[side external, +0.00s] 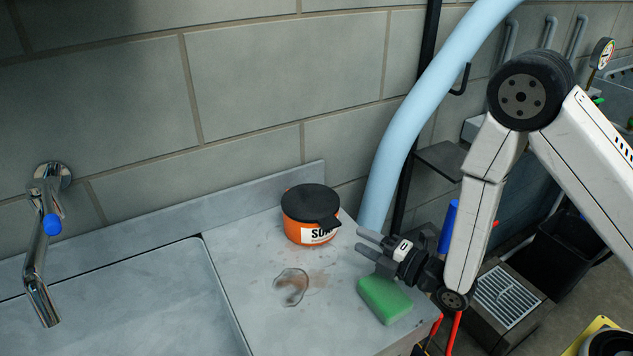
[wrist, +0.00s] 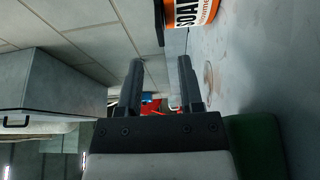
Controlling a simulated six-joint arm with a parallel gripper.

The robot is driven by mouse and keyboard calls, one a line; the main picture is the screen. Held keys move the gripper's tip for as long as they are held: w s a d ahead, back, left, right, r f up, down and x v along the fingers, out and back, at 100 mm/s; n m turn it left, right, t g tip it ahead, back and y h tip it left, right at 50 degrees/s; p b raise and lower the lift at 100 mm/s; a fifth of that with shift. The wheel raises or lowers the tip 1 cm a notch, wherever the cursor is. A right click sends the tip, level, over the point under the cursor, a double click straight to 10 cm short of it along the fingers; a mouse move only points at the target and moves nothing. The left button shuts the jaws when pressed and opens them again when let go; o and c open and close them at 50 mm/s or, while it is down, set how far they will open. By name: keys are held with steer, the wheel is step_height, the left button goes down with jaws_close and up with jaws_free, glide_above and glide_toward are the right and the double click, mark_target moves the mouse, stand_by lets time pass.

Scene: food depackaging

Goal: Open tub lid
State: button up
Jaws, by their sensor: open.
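An orange tub (side external: 305,232) with a white label stands upright on the metal counter. Its black lid (side external: 310,201) is on, with a tab sticking out toward my gripper. My gripper (side external: 358,241) is open and empty, held to the right of the tub and apart from it, its fingers pointing left. In the wrist view the tub (wrist: 195,12) shows at the top edge, turned sideways and cut off, with only an edge of the black lid (wrist: 159,20). The two dark fingers (wrist: 160,85) are spread with nothing between them.
A green sponge (side external: 384,299) lies on the counter just below my gripper; it also shows in the wrist view (wrist: 253,145). A wet patch (side external: 291,286) is in front of the tub. A sink (side external: 120,300) with a tap (side external: 42,245) is at left. A pale blue pipe (side external: 410,125) rises behind.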

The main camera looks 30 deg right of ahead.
mark_target(336, 227)
steer(key=shift+x, duration=3.85)
jaws_close()
